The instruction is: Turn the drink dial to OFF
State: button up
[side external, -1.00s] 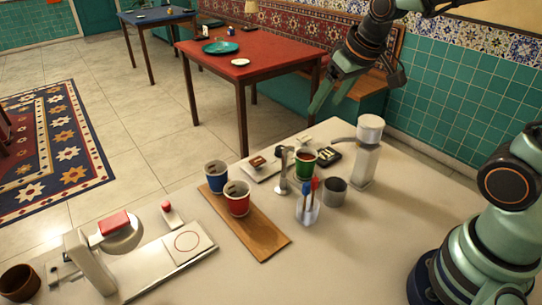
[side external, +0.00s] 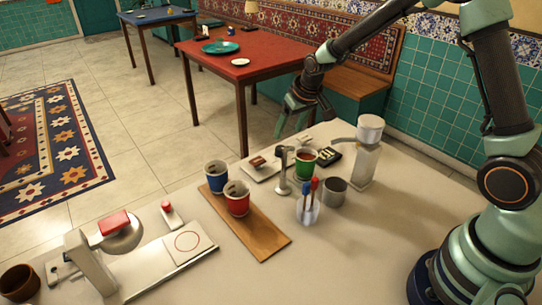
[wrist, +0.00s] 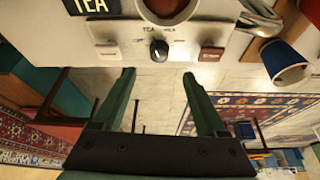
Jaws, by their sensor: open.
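The drink dial (wrist: 159,50) is a round black knob on a pale panel (wrist: 132,52) in the wrist view. Small lettering sits above it; I read TEA at its left, and the rest is too small. A pale mark shows on the knob, but its exact setting is unclear. My gripper (wrist: 159,75) is open and empty, its two green fingers apart, one on each side of the dial's line and short of it in the picture. In the side view my gripper (side external: 291,131) hangs above the counter's far edge, where the dial cannot be made out.
A green cup (side external: 305,161) of dark drink stands behind the panel. A blue cup (side external: 215,176) and red cup (side external: 237,199) stand on a wooden board. A steel dispenser (side external: 367,155) stands right.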

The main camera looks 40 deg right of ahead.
aim_at(282, 147)
jog(key=x, duration=0.8)
jog(key=shift+w+d+f, duration=0.1)
jog(key=shift+f, duration=0.25)
grip_shut()
jog(key=shift+d+n, duration=0.2)
jog(key=shift+n, duration=1.2)
grip_release()
